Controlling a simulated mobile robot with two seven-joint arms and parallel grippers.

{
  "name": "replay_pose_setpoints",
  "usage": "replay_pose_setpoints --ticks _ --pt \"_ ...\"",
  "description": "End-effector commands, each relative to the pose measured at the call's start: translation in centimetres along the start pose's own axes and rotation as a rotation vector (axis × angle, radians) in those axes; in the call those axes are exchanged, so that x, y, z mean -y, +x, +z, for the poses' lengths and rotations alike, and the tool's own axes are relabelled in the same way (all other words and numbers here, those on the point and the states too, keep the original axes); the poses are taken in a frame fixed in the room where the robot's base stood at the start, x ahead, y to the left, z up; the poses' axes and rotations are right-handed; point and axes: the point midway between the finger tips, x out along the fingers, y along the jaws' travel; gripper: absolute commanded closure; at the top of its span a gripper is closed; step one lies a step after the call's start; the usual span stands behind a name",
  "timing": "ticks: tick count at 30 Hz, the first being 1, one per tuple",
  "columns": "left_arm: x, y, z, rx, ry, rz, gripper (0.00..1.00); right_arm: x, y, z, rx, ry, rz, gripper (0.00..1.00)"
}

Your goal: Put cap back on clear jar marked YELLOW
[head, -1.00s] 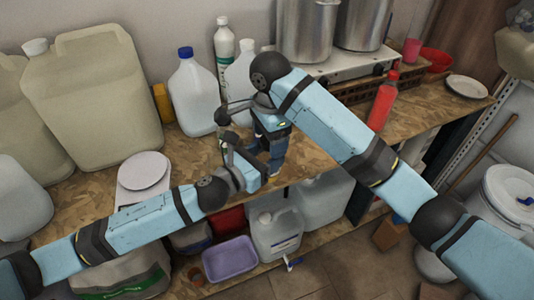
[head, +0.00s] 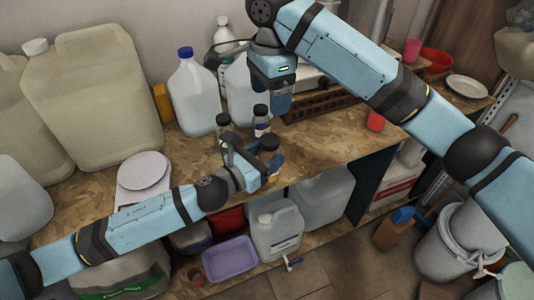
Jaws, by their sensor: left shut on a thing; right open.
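Three small jars with dark tops stand close together near the front edge of the wooden worktop. One jar (head: 225,128) is at the left and another jar (head: 261,122) is behind. The front jar (head: 272,158) is at my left gripper (head: 262,172), which is shut on it. A dark round cap (head: 270,143) shows on top of the front jar. Its label is too small to read, so I cannot tell whether it says YELLOW or whether the cap sits fully on. My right gripper (head: 277,100) is open, raised above and behind the jars, apart from them.
A blue-capped milk-white jug (head: 193,95), another pale jug (head: 240,90) and big beige canisters (head: 92,90) stand behind. A white scale (head: 145,172) is at the left. Worktop (head: 325,135) right of the jars is clear.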

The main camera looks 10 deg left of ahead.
Motion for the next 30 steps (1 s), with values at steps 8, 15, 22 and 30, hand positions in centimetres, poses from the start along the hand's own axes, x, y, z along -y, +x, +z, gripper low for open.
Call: replay_pose_setpoints --ticks 8,15,22,30 --pt "0.0 0.0 0.0 0.000 0.000 0.000 1.00 0.0 -0.1 0.0 0.000 0.000 0.000 0.23" --pt "0.0 0.0 0.0 0.000 0.000 0.000 1.00 0.1 1.8 -0.9 0.056 -0.059 -0.042 0.23" --pt "0.0 0.0 0.0 0.000 0.000 0.000 1.00 0.2 8.1 -4.4 0.181 -0.272 -0.255 0.23" --pt "0.0 0.0 0.0 0.000 0.000 0.000 1.00 -1.4 16.0 -8.1 0.155 -0.500 -0.550 0.23"
